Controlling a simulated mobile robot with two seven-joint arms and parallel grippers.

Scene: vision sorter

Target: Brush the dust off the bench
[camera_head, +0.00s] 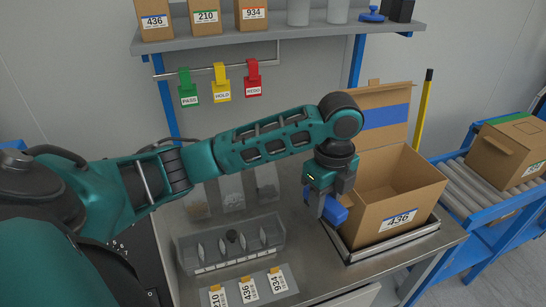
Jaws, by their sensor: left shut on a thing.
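The bench (300,238) is a grey metal top that runs across the middle of the view. My left gripper (326,198) points down over it, just left of the open cardboard box. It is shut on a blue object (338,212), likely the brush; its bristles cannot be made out. Whether the blue object touches the bench cannot be told. No dust can be made out on the bench at this size. My right gripper is not in view.
An open box (412,195) labelled 436 stands on a tray (385,250) right of my gripper. A compartment rack (230,265) and number cards (247,291) lie left. Pale bins (232,192) stand behind. A roller conveyor (468,185) carries another box (506,152).

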